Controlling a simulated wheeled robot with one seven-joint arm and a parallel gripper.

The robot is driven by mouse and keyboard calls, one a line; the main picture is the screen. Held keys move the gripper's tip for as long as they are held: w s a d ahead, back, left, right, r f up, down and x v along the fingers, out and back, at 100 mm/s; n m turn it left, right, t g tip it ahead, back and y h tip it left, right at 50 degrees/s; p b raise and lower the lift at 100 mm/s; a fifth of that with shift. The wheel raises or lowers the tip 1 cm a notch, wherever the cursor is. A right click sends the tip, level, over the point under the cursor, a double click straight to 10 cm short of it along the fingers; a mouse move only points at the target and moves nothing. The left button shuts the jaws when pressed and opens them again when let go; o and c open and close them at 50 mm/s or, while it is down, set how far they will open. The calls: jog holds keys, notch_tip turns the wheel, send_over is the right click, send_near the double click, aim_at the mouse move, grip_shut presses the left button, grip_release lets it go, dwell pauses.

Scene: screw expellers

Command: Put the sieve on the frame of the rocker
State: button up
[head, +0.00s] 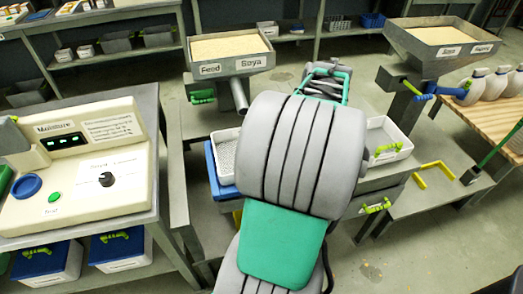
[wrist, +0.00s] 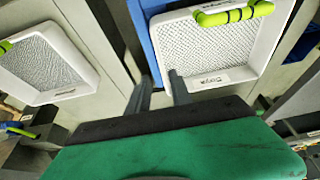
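In the wrist view, a white square sieve (wrist: 208,48) with a grey mesh and a label has a bright green handle (wrist: 236,14) at its top edge. Blue (wrist: 145,30) shows beside and under its left side. A second white mesh sieve (wrist: 42,62) lies at the left, with a green handle at its left edge. My gripper (wrist: 157,82) is open and empty, its fingers apart near the right sieve's lower left corner. In the head view, my arm hides the gripper. One white sieve (head: 226,150) shows over blue at the left, another white tray (head: 388,138) at the right. I cannot tell which part is the rocker frame.
A moisture meter (head: 75,155) stands on a bench at the left, with blue lidded boxes (head: 120,247) below. Hoppers labelled Soya (head: 232,50) and another hopper (head: 447,42) stand behind. White bottles (head: 490,84) are on a wooden table at the right. A yellow handle (head: 433,172) lies low at the right.

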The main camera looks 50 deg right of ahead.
jog(key=w+a+n+y, duration=0.15)
jog(key=w+a, duration=0.25)
jog(key=a, duration=0.6)
jog(key=w+a+n, duration=0.2)
jog(key=w+a, duration=0.1)
jog(key=a, duration=0.7)
jog(key=s+a+f+n+g, duration=0.1)
jog(key=s+a, duration=0.2)
jog(key=a, duration=0.6)
jog(key=s+a+f+n, duration=0.2)
jog(key=s+a, duration=0.1)
jog(key=a, duration=0.7)
jog(key=shift+s+g+y, duration=0.4)
jog(key=shift+y, duration=0.05)
jog(key=shift+a, duration=0.1)
jog(key=shift+o, duration=0.3)
